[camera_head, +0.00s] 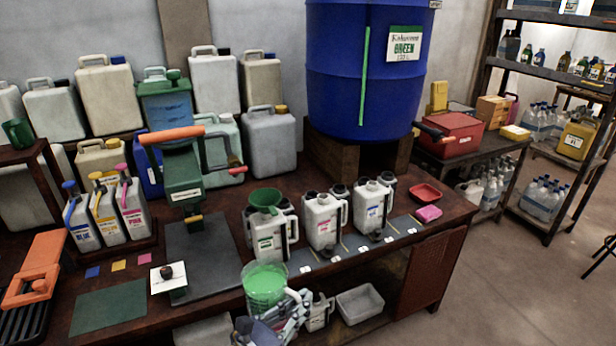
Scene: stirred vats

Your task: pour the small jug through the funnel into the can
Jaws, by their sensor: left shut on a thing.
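The small jug (265,286) is clear and holds green liquid. It looks about upright, low at the front edge of the bench, in front of the can. My left gripper (287,306) is at the jug's right side, shut on it; the exact contact at the handle is hard to see. The green funnel (265,197) sits in the top of the white can with a green label (271,236), which stands at the left of a row of similar cans. The jug is below and apart from the funnel. My right gripper is not in view.
Two more white cans, with pink (322,222) and blue (371,207) labels, stand to the right. A green press-like device (183,175) with an orange handle stands left of the funnel. A large blue barrel (365,75) is behind. A grey tray (360,303) sits below the bench top.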

